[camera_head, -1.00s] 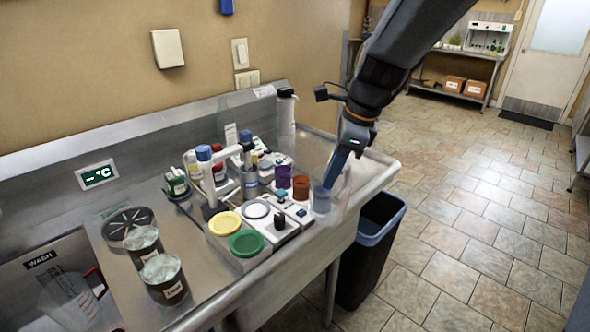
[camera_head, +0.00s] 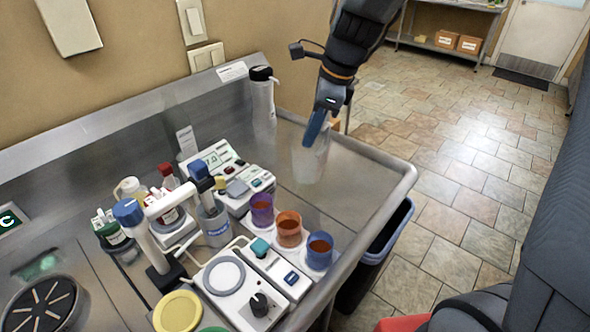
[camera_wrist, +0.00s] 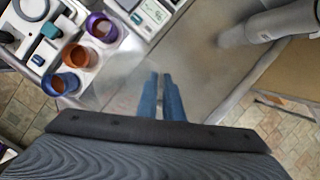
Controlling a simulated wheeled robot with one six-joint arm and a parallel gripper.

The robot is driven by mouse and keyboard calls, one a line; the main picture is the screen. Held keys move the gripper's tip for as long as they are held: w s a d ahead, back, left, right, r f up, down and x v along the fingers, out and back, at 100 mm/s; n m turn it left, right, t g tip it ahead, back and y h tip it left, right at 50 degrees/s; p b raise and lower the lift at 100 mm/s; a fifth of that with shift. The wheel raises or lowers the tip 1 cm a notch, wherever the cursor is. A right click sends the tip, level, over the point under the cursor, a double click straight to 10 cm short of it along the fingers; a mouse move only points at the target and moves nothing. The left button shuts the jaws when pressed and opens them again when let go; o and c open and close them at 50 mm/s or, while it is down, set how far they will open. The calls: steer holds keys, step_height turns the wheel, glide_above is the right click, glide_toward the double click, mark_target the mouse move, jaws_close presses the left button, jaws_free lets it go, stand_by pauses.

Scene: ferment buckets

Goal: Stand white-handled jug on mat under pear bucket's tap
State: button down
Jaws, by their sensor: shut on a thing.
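My gripper (camera_head: 313,138) is above the right end of the steel counter, pointing down. Its blue fingers also show in the wrist view (camera_wrist: 160,78), close together. They are shut on a faint, see-through vessel, apparently the jug (camera_head: 307,165), held near the counter surface. In the wrist view the jug (camera_wrist: 122,72) is a hazy clear shape left of the fingertips. Its handle colour cannot be made out. No pear bucket, tap or mat can be identified in the current frames.
Meters and bottles crowd the counter's left. The raised counter rim (camera_head: 390,175) is to the right.

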mark_target(314, 150)
steer(key=f, duration=0.7)
steer(key=shift+s+f+p, duration=0.2)
steer(key=shift+f+p, duration=0.1)
steer(key=shift+f, duration=0.05)
steer(key=c, duration=1.8)
jaws_free()
steer(key=shift+o, duration=0.2)
